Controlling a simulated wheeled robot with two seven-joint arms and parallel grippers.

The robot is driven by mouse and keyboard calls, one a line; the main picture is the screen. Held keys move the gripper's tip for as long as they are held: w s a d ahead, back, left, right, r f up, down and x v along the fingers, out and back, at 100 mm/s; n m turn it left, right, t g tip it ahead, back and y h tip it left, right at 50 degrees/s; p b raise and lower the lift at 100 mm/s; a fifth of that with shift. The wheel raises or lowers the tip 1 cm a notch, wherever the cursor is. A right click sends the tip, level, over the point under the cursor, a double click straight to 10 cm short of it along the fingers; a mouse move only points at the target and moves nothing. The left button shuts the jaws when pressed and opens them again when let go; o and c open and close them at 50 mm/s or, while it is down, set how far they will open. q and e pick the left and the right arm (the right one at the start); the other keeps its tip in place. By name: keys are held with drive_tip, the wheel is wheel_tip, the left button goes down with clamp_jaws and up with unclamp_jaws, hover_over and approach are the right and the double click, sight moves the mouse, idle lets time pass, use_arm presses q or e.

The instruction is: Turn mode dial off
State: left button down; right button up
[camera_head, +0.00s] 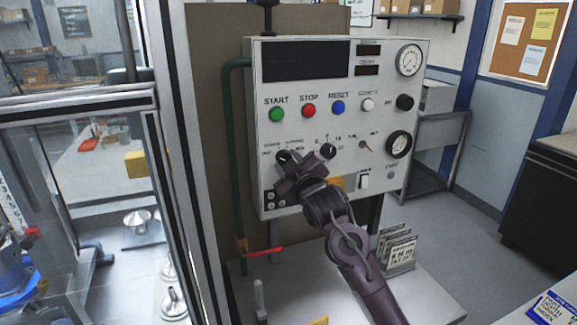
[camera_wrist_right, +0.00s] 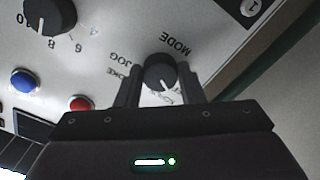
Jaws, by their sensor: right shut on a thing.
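The mode dial (camera_wrist_right: 160,72) is a black round knob on the grey control panel (camera_head: 320,112). In the right wrist view it sits between the two dark fingers, beside the printed words MODE and JOG, which appear upside down. Its white pointer line faces the gripper body. My right gripper (camera_wrist_right: 160,84) is shut on the dial. In the head view the right gripper (camera_head: 287,166) is at the panel's lower left and partly covers the dial (camera_head: 283,156) and its labels. I cannot read which label the pointer faces. My left gripper does not show.
Green START (camera_head: 277,114), red STOP (camera_head: 308,111) and blue RESET (camera_head: 338,107) buttons lie above. A second black knob (camera_head: 328,151) is right of the dial. A green pipe (camera_head: 229,150) and red lever (camera_head: 264,252) flank the panel's left. Two gauges are at right.

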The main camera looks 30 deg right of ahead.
drive_tip(key=shift+n, duration=0.9)
drive_tip(key=o, duration=1)
drive_tip(key=shift+a, duration=0.1)
drive_tip(key=shift+s, duration=0.15)
drive_tip(key=b+v, duration=0.3)
drive_tip(key=v, duration=0.4)
drive_tip(key=shift+s, duration=0.3)
